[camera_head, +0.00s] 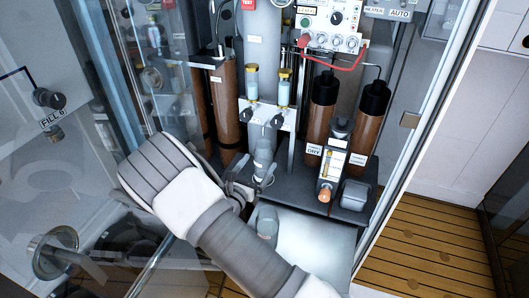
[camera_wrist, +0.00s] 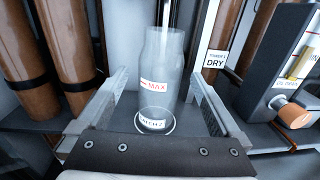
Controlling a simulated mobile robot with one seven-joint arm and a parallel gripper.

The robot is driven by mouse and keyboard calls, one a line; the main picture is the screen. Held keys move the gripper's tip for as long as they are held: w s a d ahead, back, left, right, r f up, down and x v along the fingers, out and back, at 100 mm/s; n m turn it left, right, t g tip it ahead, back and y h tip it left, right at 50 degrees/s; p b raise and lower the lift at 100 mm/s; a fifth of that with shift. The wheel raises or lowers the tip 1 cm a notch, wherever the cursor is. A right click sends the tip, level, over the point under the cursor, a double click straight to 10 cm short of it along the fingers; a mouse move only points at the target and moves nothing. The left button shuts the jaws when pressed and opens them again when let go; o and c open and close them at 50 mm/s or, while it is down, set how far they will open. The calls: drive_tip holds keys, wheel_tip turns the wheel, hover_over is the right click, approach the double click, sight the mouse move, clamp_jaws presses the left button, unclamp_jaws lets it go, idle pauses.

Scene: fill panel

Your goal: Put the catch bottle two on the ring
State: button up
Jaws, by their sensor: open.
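The catch bottle two (camera_wrist: 160,72) is a clear, upright bottle with a red MAX mark and a CATCH 2 label low on its side. It stands on the dark shelf, and a white ring (camera_wrist: 173,127) shows around its base. It also appears in the head view as a greyish bottle (camera_head: 264,158) below the panel's fittings. My gripper (camera_wrist: 163,95) is open, with one finger on each side of the bottle and visible gaps between. In the head view my gripper (camera_head: 243,188) is at the shelf, partly hidden by my arm.
A metering block with an orange knob (camera_head: 325,193) stands to the right, near a bottle marked DRY (camera_head: 322,110). Brown cylinders (camera_head: 225,100) stand at the left. A tube comes down above the bottle. A glass door (camera_head: 415,110) edges the right side.

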drive_tip(key=v, duration=0.5)
drive_tip(key=s+d+r+m+g+h, duration=0.1)
drive_tip(key=s+d+r+m+g, duration=0.4)
drive_tip(key=d+r+m+g, duration=0.35)
drive_tip(key=s+d+r+m+g+h, duration=0.2)
drive_tip(key=s+d+r+m+g, duration=0.35)
drive_tip(key=d+m, duration=0.45)
drive_tip(key=s+a+r+m+t+y, duration=0.1)
drive_tip(key=s+r+m+y, duration=0.4)
drive_tip(key=s, duration=0.3)
drive_tip(key=s+a+r+m+t+y, duration=0.1)
drive_tip(key=s+r+m+t+y, duration=0.1)
drive_tip(key=s+r+m+y, duration=0.4)
drive_tip(key=shift+s+r+m+t+p, duration=0.35)
drive_tip(key=shift+s+r+m, duration=0.2)
drive_tip(key=shift+s, duration=0.95)
